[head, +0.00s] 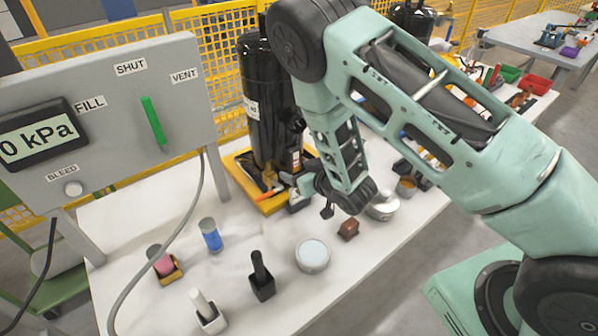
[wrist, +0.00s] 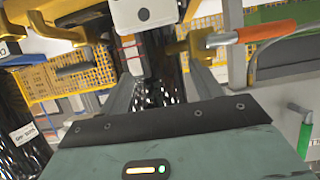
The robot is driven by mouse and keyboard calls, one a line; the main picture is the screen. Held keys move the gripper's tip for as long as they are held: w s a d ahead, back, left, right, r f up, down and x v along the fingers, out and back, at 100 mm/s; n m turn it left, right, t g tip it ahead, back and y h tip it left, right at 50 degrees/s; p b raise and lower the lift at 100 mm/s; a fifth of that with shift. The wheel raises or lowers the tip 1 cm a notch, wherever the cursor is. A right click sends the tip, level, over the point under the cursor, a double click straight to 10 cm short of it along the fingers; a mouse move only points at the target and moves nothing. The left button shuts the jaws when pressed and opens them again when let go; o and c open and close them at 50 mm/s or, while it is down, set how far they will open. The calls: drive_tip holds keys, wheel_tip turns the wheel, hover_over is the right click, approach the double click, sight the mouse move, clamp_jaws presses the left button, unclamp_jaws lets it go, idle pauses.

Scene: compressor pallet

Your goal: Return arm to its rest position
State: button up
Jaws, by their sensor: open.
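My teal arm reaches in from the right of the head view and bends down over the white table (head: 335,268). My gripper (head: 310,196) is low over the table, in front of the black compressor cylinder (head: 268,105). In the wrist view my gripper (wrist: 162,78) has its two fingers spread apart, with nothing seen held between them. An orange-handled valve lever (head: 270,195) is close to the gripper's left side; an orange handle (wrist: 265,32) also shows at upper right in the wrist view. Whether the fingers touch anything cannot be told.
The yellow tray (head: 238,172) holds the cylinder. A grey panel (head: 110,85) with a green lever (head: 153,120) stands at left, its hose hanging over the table. A brown block (head: 348,229), a round tin (head: 313,256) and a black-handled item (head: 262,277) stand nearby.

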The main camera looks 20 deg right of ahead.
drive_tip(key=shift+r, duration=0.55)
drive_tip(key=shift+r, duration=0.1)
drive_tip(key=s+a+r+g+h, duration=0.1)
drive_tip(key=s+a+r+g, duration=0.6)
drive_tip(key=s+a+r, duration=0.3)
drive_tip(key=s+d+r+n+g+h, duration=0.1)
drive_tip(key=s+r+g, duration=0.1)
drive_tip(key=s, duration=0.5)
drive_tip(key=s+d+r+n+g, duration=0.1)
drive_tip(key=s+r+g, duration=0.1)
drive_tip(key=s+r, duration=0.3)
drive_tip(key=s+d+r+n+g+h, duration=0.1)
drive_tip(key=s+r, duration=0.3)
drive_tip(key=s, duration=0.7)
drive_tip(key=shift+d+n+g+h, duration=0.35)
drive_tip(key=shift+n+g, duration=0.15)
drive_tip(key=shift+n, duration=0.1)
drive_tip(key=shift+s, duration=0.1)
